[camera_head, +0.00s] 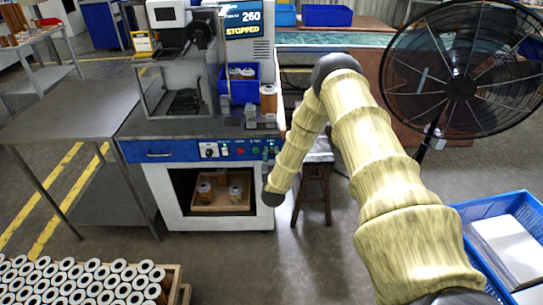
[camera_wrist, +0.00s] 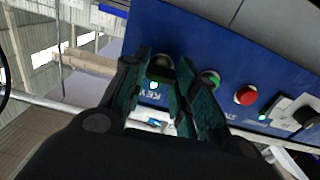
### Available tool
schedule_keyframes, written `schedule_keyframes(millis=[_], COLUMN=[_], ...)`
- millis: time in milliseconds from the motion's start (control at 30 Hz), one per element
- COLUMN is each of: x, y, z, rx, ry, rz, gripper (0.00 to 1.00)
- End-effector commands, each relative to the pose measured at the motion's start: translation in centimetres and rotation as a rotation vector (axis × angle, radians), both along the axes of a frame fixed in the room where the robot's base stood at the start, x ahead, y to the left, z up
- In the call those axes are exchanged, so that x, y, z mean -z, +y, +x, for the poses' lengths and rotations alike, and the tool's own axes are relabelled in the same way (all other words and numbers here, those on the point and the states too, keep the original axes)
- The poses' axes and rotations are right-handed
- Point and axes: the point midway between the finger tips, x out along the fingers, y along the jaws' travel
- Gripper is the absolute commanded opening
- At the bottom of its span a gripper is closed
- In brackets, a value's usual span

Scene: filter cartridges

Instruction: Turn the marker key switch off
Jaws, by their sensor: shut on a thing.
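The marker's blue control panel (camera_head: 190,151) runs along the front of the bench in the head view. The key switch (camera_wrist: 161,68) is a dark round knob on this panel (camera_wrist: 215,40) in the wrist view. My gripper (camera_wrist: 168,78) has its green fingers closed on either side of it. A small bright light (camera_wrist: 154,85) shows between the fingers, near a partly covered label. In the head view my gripper (camera_head: 270,149) is small at the panel's right end, and the switch cannot be made out there.
A green button (camera_wrist: 210,78) sits close beside my right finger, then a red button (camera_wrist: 247,95) and a black knob (camera_wrist: 304,115). A stool (camera_head: 315,180), a fan (camera_head: 460,88) and a blue crate (camera_head: 490,207) stand to the right. Cartridges (camera_head: 80,280) fill a box at lower left.

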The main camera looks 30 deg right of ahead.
Motion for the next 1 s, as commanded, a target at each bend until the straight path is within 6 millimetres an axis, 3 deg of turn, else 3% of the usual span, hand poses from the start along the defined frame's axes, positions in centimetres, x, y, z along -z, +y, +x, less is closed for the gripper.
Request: schedule_keyframes(millis=[1000], x=[0.35], y=[0.47], z=[0.23], rx=[-0.004], ry=[0.456], rz=[-0.749], gripper=[0.05])
